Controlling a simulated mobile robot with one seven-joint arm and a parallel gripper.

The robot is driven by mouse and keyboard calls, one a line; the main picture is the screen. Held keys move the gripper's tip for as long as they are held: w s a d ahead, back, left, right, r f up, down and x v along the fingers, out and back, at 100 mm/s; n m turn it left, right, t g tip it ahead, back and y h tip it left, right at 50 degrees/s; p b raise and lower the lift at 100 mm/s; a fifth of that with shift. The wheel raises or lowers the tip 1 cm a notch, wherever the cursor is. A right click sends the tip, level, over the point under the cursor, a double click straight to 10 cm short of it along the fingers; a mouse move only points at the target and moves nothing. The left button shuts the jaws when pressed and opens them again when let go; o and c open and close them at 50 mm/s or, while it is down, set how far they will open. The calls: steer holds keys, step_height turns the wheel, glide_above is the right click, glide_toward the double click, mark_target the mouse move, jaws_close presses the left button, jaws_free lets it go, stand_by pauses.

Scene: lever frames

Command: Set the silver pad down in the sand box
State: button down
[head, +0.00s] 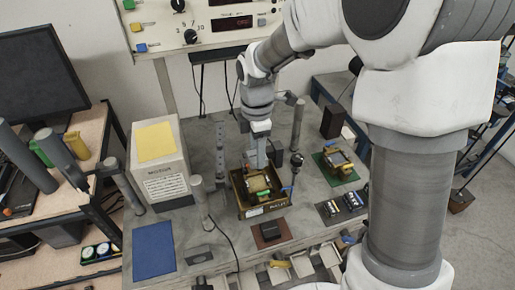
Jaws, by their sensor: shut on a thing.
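The open tan box (264,211), which I take to be the sand box, stands mid-table with small writing on its front wall. My gripper (262,165) points down at the back of this box. Its fingertips are small and partly lost against the box and its contents. A small silvery piece (258,184) shows inside the box, just below my gripper, with green and orange bits beside it. I take it for the silver pad, shut in my gripper. Whether it touches the box floor I cannot tell.
A motor box (165,186) with a yellow top stands left. A blue mat (153,250) lies front left. A brown mat (271,232) with a dark block lies in front of the box. A green mat (340,175) with a device is right. Upright posts (298,124) stand close around.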

steer(key=shift+f+b, duration=3.25)
steer(key=shift+f, duration=1.2)
steer(key=shift+c, duration=0.6)
jaws_free()
step_height(320, 180, up, 18)
steer(key=shift+f+p, duration=0.25)
steer(key=shift+p, duration=0.2)
steer(key=s+d+m+t, duration=0.2)
steer(key=s+d+m, duration=0.4)
steer(key=s+m, duration=0.3)
steer(key=s+d+m+t, duration=0.3)
steer(key=s+d+m, duration=0.3)
steer(key=s+m, duration=0.3)
steer(key=m, duration=0.3)
steer(key=shift+s+d+r+t, duration=0.25)
steer(key=shift+s+r+t, duration=0.05)
steer(key=shift+s+r, duration=0.05)
